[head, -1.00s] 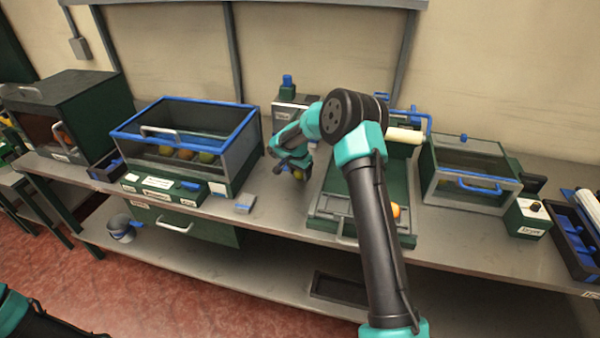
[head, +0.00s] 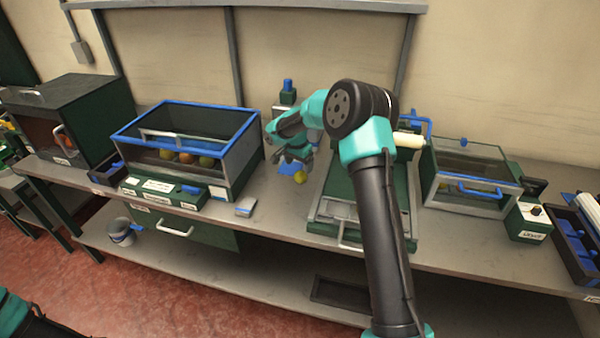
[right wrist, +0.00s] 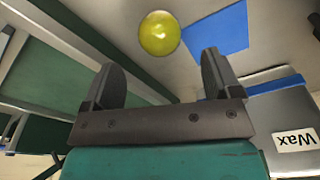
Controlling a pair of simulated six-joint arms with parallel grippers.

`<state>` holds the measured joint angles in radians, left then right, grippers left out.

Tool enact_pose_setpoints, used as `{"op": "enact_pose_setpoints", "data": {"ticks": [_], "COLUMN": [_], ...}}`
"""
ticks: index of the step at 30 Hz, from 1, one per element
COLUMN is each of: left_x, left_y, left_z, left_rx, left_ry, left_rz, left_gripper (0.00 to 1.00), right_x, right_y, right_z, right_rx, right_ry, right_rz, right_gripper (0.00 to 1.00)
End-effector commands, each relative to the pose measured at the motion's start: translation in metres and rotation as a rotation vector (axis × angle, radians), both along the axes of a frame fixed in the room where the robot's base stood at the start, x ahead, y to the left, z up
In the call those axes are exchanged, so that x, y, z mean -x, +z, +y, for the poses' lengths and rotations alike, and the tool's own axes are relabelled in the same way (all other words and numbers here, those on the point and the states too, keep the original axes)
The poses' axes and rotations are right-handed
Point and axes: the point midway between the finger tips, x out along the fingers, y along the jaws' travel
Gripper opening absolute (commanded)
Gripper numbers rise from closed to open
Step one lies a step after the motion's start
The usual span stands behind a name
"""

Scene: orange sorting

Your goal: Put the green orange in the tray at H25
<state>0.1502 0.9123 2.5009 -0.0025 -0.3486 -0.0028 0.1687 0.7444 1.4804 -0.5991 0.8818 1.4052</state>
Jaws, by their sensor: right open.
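A yellow-green orange (head: 300,176) is at the front edge of a blue patch (head: 287,169) on the bench, left of the green conveyor-like unit. In the right wrist view the orange (right wrist: 159,33) is just beyond my fingertips, apart from both, with the blue patch (right wrist: 217,29) beside it. My right gripper (head: 291,160) is above and behind the orange; its two fingers stand apart and empty in the right wrist view (right wrist: 160,80). My left gripper is out of view; only part of my left arm shows at lower left. I cannot make out an H25 label.
A blue-framed glass box (head: 222,164) with several fruits stands at left. A grey clear-fronted box (head: 470,190) with a blue handle stands at right. The green unit (head: 330,205) is partly behind my arm. A box labelled Wax (right wrist: 290,115) is near my gripper.

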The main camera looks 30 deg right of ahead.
Motion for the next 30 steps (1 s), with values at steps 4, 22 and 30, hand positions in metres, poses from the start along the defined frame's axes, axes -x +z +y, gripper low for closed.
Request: {"op": "enact_pose_setpoints", "data": {"ticks": [4, 22, 30], "left_x": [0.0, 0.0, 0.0], "left_y": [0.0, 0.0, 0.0], "left_z": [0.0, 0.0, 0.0], "left_rx": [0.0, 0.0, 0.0], "left_ry": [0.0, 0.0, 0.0], "left_rz": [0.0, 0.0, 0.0], "left_gripper": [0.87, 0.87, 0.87], "right_x": [0.001, 0.003, 0.003], "right_y": [0.028, 0.054, 0.054], "right_z": [0.003, 0.006, 0.006], "right_rx": [0.0, -0.001, -0.001], "right_ry": [-0.001, -0.001, -0.001], "right_rz": [-0.001, 0.001, 0.001], "right_gripper": [0.83, 0.83, 0.87]}}
